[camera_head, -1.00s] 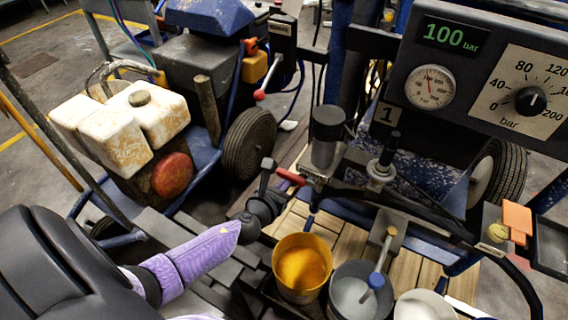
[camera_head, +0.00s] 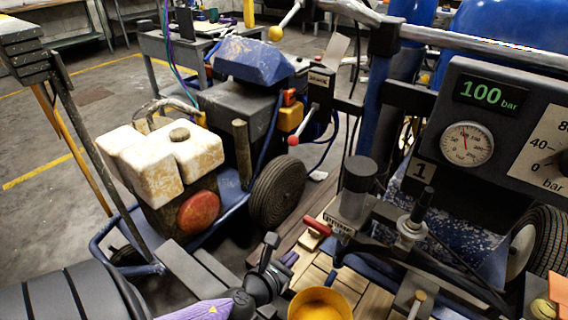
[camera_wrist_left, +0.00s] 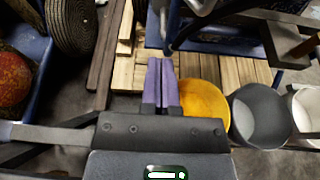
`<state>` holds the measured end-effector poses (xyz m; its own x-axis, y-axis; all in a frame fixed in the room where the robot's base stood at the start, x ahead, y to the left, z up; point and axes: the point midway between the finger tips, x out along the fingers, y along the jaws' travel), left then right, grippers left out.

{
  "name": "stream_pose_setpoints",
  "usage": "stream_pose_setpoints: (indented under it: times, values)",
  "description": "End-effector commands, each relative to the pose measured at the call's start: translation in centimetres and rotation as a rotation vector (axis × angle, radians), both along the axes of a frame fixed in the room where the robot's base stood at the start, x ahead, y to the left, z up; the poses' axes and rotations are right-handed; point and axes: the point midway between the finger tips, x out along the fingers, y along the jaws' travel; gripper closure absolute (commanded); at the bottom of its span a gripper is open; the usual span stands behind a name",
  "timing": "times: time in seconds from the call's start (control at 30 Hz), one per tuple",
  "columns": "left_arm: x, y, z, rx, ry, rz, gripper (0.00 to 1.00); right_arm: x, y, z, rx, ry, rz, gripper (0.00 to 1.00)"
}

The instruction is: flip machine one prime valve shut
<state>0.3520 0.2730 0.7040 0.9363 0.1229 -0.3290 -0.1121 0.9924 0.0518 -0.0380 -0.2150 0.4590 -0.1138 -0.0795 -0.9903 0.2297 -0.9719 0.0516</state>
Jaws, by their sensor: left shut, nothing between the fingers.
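The machine marked 1 (camera_head: 422,170) stands at the right, with a display reading 100 bar. A red valve lever (camera_head: 318,226) sticks out to the left of a small labelled metal block (camera_head: 340,222) under a dark-capped cylinder; I take it for the prime valve. My left gripper (camera_head: 290,258) is below and left of this lever, its purple fingers shut and empty, with a small gap to the lever. In the left wrist view the closed fingers (camera_wrist_left: 162,82) point at the machine's frame over the wooden slats; the lever is not clear there. My right gripper is not in view.
A yellow bucket (camera_head: 320,304) stands just right of my left gripper; a grey bucket (camera_wrist_left: 254,112) is beside it. A second machine with a stained white tank (camera_head: 160,155) and wheel (camera_head: 278,190) stands at the left. Another red-ended lever (camera_head: 293,140) hangs there. Open floor lies far left.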

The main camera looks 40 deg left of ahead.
Motion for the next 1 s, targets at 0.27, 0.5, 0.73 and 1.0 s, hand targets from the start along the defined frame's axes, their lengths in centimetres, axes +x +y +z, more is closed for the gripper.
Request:
stream_pose_setpoints:
  times: [0.27,0.5,0.73,1.0]
  values:
    - [-2.4,-0.3,0.8,-0.001,0.0,0.0,1.0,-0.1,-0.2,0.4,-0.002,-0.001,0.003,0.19]
    - [-2.4,-0.3,0.8,-0.001,0.0,0.0,1.0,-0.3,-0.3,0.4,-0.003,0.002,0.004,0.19]
    - [-2.5,-0.3,1.0,-0.048,-0.012,0.037,1.0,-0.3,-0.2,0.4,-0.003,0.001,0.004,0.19]
    - [-7.9,-1.5,2.1,-1.19,-0.188,0.968,1.0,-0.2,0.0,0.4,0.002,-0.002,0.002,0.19]
